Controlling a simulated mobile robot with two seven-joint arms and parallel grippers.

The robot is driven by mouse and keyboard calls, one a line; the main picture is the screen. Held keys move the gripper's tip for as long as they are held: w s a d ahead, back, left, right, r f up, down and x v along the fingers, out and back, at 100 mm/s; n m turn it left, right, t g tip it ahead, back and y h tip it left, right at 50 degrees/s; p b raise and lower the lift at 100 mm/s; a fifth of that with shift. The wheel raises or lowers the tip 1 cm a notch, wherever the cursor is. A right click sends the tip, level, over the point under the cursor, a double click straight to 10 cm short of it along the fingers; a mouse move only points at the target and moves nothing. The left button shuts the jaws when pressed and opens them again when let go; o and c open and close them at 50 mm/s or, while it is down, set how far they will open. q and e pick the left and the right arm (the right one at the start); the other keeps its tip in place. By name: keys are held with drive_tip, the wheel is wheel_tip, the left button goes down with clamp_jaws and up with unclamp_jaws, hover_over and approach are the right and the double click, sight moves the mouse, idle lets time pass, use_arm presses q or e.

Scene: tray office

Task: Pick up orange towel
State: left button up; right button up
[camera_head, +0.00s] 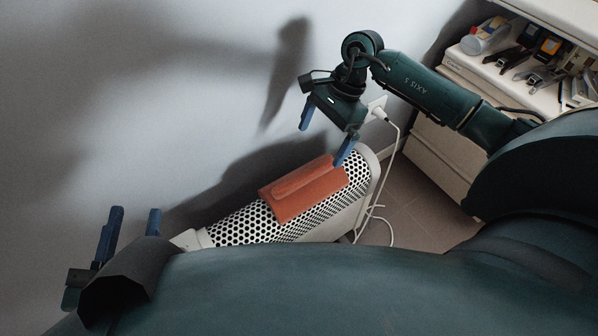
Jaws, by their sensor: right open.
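The orange towel (303,189) lies folded over the top of a white perforated heater-like unit (238,223) in the middle of the head view. My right gripper (328,132) is above the towel's upper right side, with its two blue fingers spread wide. Nothing shows between them. One finger's tip appears close to the towel's upper right corner; I cannot tell whether it touches. My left gripper (131,226) is at the lower left, away from the towel, with its blue fingers apart and nothing between them. My own body hides the area below the unit.
A white wall (130,90) runs behind the unit. A plug and white cable (391,150) hang right of my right gripper, down to the brown floor (422,205). A white cabinet (440,150) with several tools and containers on top stands at the upper right.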

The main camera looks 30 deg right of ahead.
drive_tip(key=b+x, duration=0.2)
drive_tip(key=x, duration=0.6)
drive_tip(key=shift+s+a+f, duration=0.1)
drive_tip(key=shift+s, duration=0.1)
drive_tip(key=b+x, duration=0.1)
drive_tip(key=x, duration=0.1)
drive_tip(key=shift+s+a+f+b, duration=0.15)
drive_tip(key=shift+a+f+b, duration=0.1)
drive_tip(key=shift+a+b, duration=0.15)
drive_tip(key=shift+b+x, duration=0.3)
drive_tip(key=shift+x, duration=0.5)
drive_tip(key=shift+f, duration=0.15)
use_arm(q)
drive_tip(key=shift+w+d+r+m+t+h, duration=0.15)
drive_tip(key=shift+r+t+h, duration=0.15)
drive_tip(key=shift+r+h, duration=0.15)
drive_tip(key=shift+w+d+r+m+t+h, duration=0.1)
drive_tip(key=shift+r+m+t+h, duration=0.05)
drive_tip(key=shift+r+t+h, duration=0.25)
use_arm(e)
drive_tip(key=shift+c, duration=0.4)
use_arm(q)
drive_tip(key=shift+f, duration=0.2)
use_arm(e)
drive_tip(key=c, duration=0.6)
